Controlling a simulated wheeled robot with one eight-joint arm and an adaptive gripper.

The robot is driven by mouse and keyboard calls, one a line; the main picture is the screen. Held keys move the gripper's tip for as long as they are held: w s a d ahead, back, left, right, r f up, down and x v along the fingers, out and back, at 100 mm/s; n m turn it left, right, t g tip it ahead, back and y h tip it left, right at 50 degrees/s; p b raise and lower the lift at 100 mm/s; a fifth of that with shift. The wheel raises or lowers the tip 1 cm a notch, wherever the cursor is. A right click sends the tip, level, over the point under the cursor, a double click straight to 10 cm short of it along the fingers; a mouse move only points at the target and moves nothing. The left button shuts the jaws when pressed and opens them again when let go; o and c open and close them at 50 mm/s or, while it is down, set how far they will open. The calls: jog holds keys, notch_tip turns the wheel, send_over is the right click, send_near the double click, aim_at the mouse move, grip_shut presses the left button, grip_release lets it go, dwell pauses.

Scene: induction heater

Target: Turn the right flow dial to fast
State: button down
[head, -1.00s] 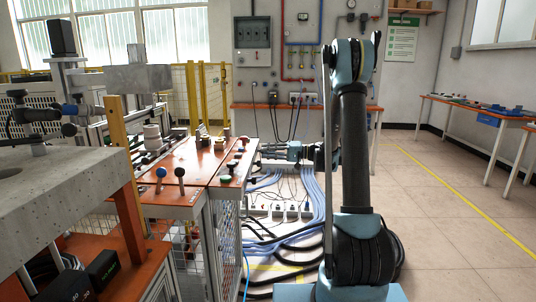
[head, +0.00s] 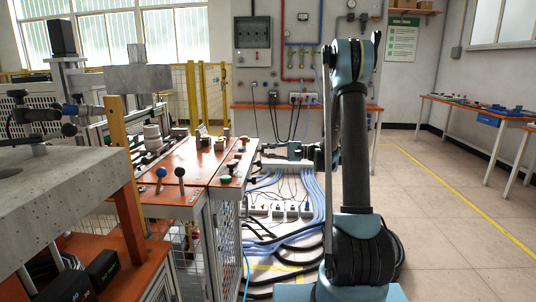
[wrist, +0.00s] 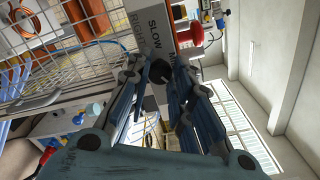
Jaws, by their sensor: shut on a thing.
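The right flow dial (wrist: 160,71) is a small black knob with a pale mark on its face, in the wrist view. It sits beside a grey label plate (wrist: 150,28) reading "RIGHT" and "SLOW"; the rest of the lettering is hidden behind a finger. My gripper (wrist: 161,78) is shut on the dial, one blue finger on each side. In the head view my gripper (head: 270,150) reaches in from the right to the right edge of the orange-topped bench (head: 205,175). The dial is too small to make out there.
A red mushroom button (wrist: 192,34) stands close to the right finger in the wrist view. Levers with a blue knob (head: 161,173) and a dark knob (head: 180,172) stand on the bench. Cables and power strips (head: 285,211) lie on the floor below my arm.

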jog(key=shift+f+m, duration=0.15)
jog(key=shift+m, duration=0.15)
dwell(0.4)
jog(key=c, duration=1.4)
grip_release()
jog(key=shift+w, duration=0.1)
jog(key=shift+d, duration=0.1)
jog(key=d, duration=1.1)
jog(key=shift+s+d, duration=0.2)
jog(key=shift+d, duration=0.15)
